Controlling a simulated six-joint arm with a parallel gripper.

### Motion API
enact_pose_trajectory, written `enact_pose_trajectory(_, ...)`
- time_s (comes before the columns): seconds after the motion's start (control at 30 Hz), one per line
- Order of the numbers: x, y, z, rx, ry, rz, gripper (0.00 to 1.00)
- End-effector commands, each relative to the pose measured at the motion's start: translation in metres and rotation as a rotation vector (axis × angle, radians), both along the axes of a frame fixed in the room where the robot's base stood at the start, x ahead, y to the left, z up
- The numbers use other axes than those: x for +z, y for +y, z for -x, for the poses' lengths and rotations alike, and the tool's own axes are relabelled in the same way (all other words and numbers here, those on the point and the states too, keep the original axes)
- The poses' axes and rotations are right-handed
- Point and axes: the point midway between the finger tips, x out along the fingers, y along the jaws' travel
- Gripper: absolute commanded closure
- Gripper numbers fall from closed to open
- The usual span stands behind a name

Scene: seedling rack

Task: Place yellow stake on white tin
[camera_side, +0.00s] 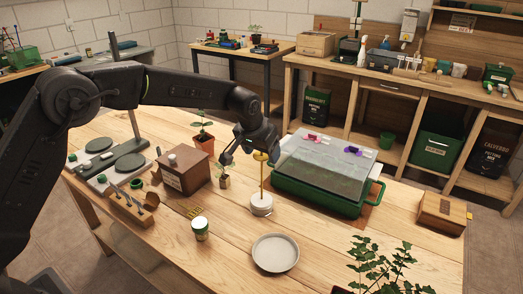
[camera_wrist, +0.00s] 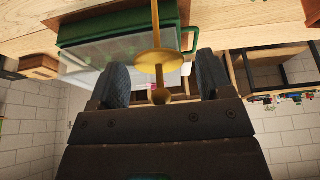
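The yellow stake (camera_side: 262,180) stands upright, with a round disc near its top. Its lower end meets the top of the low round white tin (camera_side: 261,206) on the wooden table. My gripper (camera_side: 248,147) is at the stake's upper end. In the wrist view, the stake (camera_wrist: 158,58) with its disc and end knob lies between the two fingers of my gripper (camera_wrist: 163,82). Gaps show on both sides of it, so the fingers are open and apart from it. The white tin cannot be made out in the wrist view.
A green tray with a clear cover (camera_side: 320,177) stands close on the right. A potted seedling (camera_side: 204,142), a small seedling pot (camera_side: 224,181) and a brown box (camera_side: 183,170) are on the left.

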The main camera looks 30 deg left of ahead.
Motion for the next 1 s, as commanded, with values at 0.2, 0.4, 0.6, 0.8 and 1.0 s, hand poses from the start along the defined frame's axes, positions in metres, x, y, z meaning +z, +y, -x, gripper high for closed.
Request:
enact_pose_trajectory(0.2,0.0,0.0,0.0,0.0,0.0,0.0,0.26)
enact_pose_trajectory(0.4,0.015,0.0,0.004,0.0,-0.004,0.001,0.26)
enact_pose_trajectory(0.6,0.053,0.0,0.02,0.0,-0.005,0.001,0.26)
enact_pose_trajectory(0.8,0.089,0.0,0.035,0.0,-0.003,0.001,0.26)
enact_pose_trajectory(1.0,0.11,0.0,0.044,-0.001,-0.002,0.0,0.26)
